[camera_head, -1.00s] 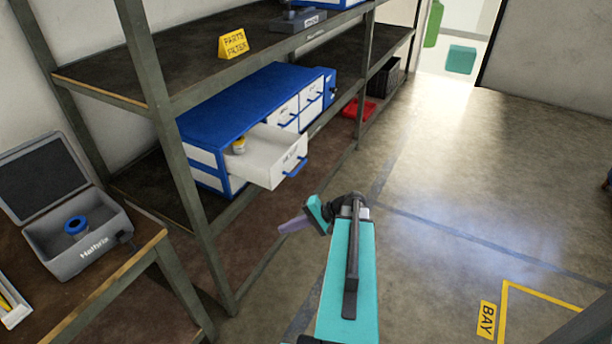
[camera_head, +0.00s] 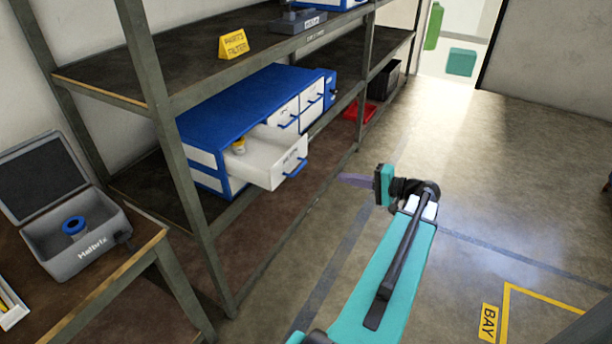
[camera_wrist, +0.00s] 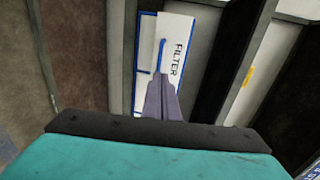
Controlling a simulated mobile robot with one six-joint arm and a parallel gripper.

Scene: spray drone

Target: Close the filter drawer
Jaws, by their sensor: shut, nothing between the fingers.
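The filter drawer (camera_head: 275,165) is a white drawer pulled out of the blue cabinet (camera_head: 235,105) on the middle shelf. Its front has a blue handle and a label; in the wrist view the drawer front (camera_wrist: 177,65) reads FILTER. A small yellow-and-white item (camera_head: 239,146) sits inside the drawer. My gripper (camera_head: 342,178) is shut and empty, to the right of the drawer front and apart from it, over the floor. In the wrist view its fingers (camera_wrist: 161,82) point towards the drawer front and overlap its lower part.
Shelf posts (camera_head: 182,165) and shelf edges frame the cabinet. A yellow sign (camera_head: 233,44) stands on the shelf above. An open grey case (camera_head: 75,235) with a blue-topped item sits on the table at left. The floor at right is clear.

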